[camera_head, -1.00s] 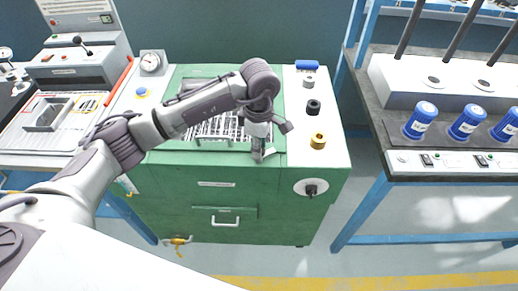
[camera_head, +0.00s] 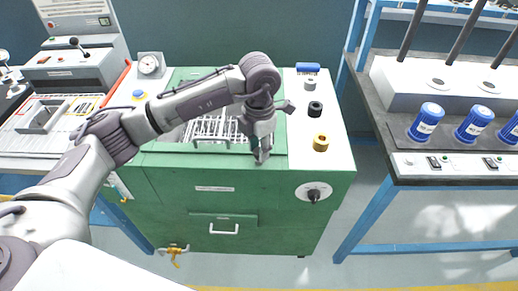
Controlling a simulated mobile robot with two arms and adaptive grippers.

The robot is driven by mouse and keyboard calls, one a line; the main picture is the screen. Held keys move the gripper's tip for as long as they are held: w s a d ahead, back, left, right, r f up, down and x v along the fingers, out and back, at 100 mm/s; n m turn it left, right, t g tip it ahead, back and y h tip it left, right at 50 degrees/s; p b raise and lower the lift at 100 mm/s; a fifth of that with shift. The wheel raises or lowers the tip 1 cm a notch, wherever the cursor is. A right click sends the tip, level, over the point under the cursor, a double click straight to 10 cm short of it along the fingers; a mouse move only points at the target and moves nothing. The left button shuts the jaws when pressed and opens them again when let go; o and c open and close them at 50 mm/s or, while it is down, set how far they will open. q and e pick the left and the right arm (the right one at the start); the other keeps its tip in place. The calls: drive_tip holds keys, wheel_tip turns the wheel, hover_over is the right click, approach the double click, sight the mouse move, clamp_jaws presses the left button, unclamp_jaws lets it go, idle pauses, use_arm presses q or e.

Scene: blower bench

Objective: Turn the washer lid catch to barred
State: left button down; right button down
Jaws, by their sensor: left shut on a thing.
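The parts washer is a green cabinet (camera_head: 225,187) with a pale top strip and a green-framed opening over a wire rack (camera_head: 205,129). My left gripper (camera_head: 262,158) points down at the front right of the green frame. Its jaws are shut on a small part there, which I take to be the lid catch; the fingers hide nearly all of it, so its setting cannot be read. My right gripper is not in view.
A black knob on a round white plate (camera_head: 303,190) is on the washer's front. A gauge (camera_head: 150,65) stands at the back left.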

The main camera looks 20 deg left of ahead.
use_arm(q)
drive_tip(key=shift+n, duration=0.6)
drive_tip(key=shift+w+r, duration=0.1)
drive_tip(key=c, duration=0.8)
unclamp_jaws()
wheel_tip(320, 180, up, 12)
